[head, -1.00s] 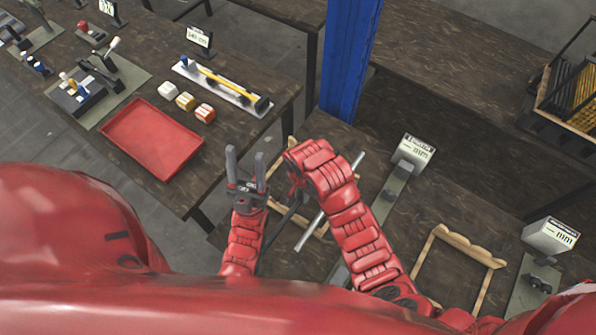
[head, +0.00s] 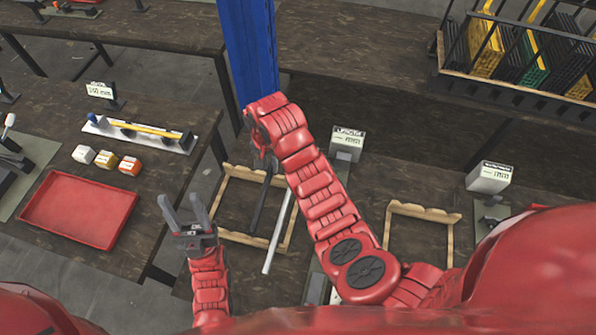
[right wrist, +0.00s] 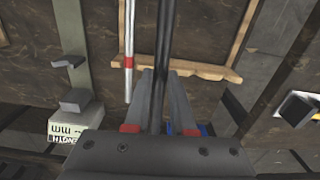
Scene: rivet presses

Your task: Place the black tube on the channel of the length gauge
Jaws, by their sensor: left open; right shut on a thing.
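The black tube (head: 264,200) is held by my right gripper (right wrist: 160,100), whose fingers close around it in the right wrist view. The tube (right wrist: 162,40) hangs over a wooden rack (head: 230,199); I cannot tell whether they touch. The length gauge appears to be the long grey strip with a white display (head: 347,143), right of the tube; my arm covers much of the strip. The display also shows in the right wrist view (right wrist: 74,128). My left gripper (head: 187,210) is open and empty, left of the rack.
A silver tube (head: 280,230) lies at the rack, beside the black tube. A second rack (head: 450,245) and another display (head: 490,177) stand to the right. A red tray (head: 78,208) is on the left table. A blue post (head: 250,50) rises behind my right gripper.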

